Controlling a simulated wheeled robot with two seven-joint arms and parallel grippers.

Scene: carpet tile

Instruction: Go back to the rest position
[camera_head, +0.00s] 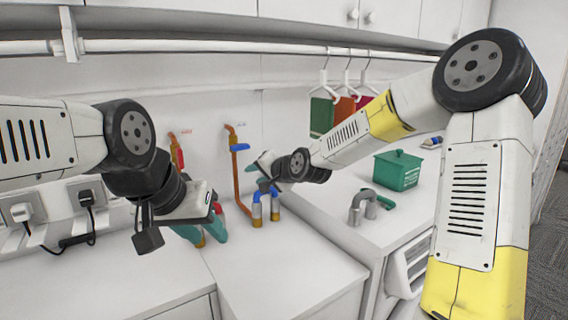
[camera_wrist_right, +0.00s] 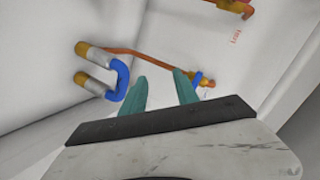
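My left gripper (camera_head: 203,228) hangs over the white counter at the left, its two teal fingers apart. A brass-coloured piece shows between or behind these fingers; I cannot tell whether they touch it. My right gripper (camera_head: 259,164) is near the back wall, above the blue-and-grey pipe fitting. In the right wrist view, the right gripper (camera_wrist_right: 158,78) has its teal fingers spread with nothing held between them. Both arms are stretched forward over the counters.
An orange pipe (camera_head: 236,180) runs down the wall to a blue-and-grey fitting (camera_head: 257,208). A red pipe valve (camera_head: 178,152) is behind my left arm. A grey faucet (camera_head: 357,207), a green pot (camera_head: 398,170) and hanging cloths (camera_head: 322,116) are at the right. The front counter is clear.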

